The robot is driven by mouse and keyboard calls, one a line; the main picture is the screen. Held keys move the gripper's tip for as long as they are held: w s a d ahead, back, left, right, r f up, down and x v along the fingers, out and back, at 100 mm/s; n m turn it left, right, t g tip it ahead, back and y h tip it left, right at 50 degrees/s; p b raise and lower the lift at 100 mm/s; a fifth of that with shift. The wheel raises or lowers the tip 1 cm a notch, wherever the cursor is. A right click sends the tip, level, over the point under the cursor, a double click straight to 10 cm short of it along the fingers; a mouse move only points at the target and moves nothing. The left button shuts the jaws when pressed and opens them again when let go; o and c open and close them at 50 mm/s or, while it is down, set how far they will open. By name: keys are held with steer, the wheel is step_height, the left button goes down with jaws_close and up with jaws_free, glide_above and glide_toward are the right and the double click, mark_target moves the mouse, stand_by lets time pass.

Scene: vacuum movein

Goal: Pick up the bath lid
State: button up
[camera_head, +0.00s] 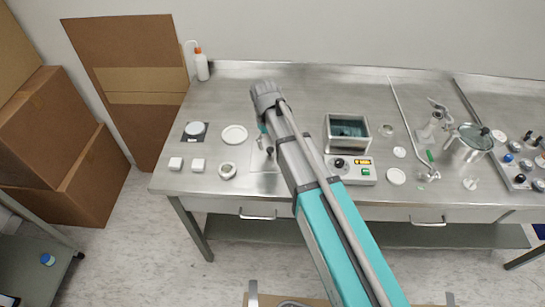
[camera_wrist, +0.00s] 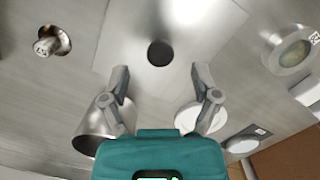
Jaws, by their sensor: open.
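The bath lid (camera_wrist: 135,32) is a flat, shiny metal plate with a round black knob (camera_wrist: 160,52) in its middle. It lies on the steel bench in the wrist view. In the head view, part of the lid (camera_head: 263,160) shows left of my arm, which hides the rest. My gripper (camera_wrist: 161,72) is open and empty, its two fingers spread on either side of the knob's line, apart from it. The bath (camera_head: 347,148) is an open metal box with dark liquid inside, on a white control base right of my arm.
Left of the lid are a white dish (camera_head: 234,135), a small scale (camera_head: 195,131), a ring-shaped piece (camera_head: 227,171) and white blocks. A bottle (camera_head: 202,66) stands at the back. Right of the bath are glassware and a lidded vessel (camera_head: 467,145). Cardboard boxes stand on the floor left.

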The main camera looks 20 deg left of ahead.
mark_target(270, 148)
steer(key=shift+s+d+f+b, duration=0.1)
steer(key=shift+f+b, duration=0.65)
steer(key=shift+f, duration=0.15)
steer(key=shift+s+d+f+b, duration=0.1)
steer(key=shift+f+b, duration=0.65)
steer(key=shift+f, duration=0.15)
steer(key=shift+c, duration=0.3)
jaws_close()
